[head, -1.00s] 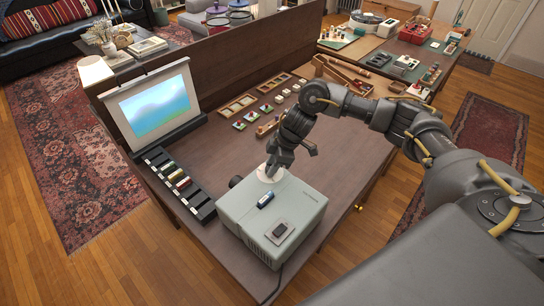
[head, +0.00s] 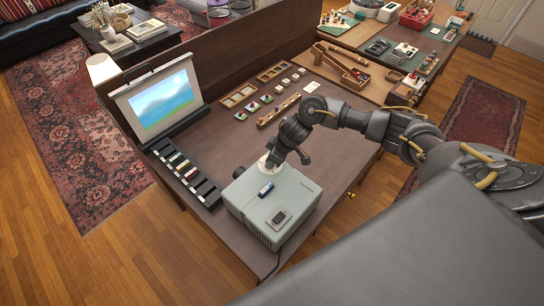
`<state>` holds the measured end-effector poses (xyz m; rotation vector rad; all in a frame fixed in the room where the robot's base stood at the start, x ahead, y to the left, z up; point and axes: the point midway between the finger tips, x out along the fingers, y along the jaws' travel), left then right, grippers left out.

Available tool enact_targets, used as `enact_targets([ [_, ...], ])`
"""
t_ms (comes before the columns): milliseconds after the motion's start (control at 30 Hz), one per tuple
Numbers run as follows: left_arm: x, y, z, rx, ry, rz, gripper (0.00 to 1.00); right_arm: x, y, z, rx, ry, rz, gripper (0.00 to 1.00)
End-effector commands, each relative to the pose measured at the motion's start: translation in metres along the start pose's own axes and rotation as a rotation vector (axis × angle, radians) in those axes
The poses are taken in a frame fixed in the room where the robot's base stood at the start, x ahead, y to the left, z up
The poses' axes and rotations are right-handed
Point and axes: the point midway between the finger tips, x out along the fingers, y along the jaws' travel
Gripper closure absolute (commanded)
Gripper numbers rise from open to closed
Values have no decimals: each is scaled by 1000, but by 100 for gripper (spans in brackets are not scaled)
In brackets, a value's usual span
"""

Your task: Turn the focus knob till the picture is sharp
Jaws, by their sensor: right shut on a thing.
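The grey-green projector (head: 302,198) stands on the brown table, its dark lens (head: 239,172) toward the small screen (head: 163,100). The screen shows a landscape of blue sky, hills and green ground, with fairly soft edges. A pale round knob (head: 262,165) is on top of the projector near its far edge. My right gripper (head: 271,163) points down at the knob and is shut on it; its fingers partly hide it. My left gripper is out of view.
A dark rack (head: 205,190) of slides lies left of the projector. Wooden trays (head: 237,95) and small blocks lie behind. Bare tabletop lies between.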

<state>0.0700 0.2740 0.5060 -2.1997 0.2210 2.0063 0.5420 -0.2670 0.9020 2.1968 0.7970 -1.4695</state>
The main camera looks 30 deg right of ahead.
Motion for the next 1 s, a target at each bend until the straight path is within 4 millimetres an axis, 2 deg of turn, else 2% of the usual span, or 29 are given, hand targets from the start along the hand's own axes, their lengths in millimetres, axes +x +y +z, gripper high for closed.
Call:
enact_targets([
  [233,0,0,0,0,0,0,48,0,0,0,0,0,1,92],
  [267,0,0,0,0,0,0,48,0,0,0,0,0,0,68],
  [433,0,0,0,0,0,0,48,0,0,0,-1,0,0,48],
  [767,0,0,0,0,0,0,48,-4,0,-1,-2,2,0,48],
  [867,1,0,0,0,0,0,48,-16,1,-2,-3,4,0,48],
  [1000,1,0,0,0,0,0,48,-43,1,-1,-5,5,2,48],
])
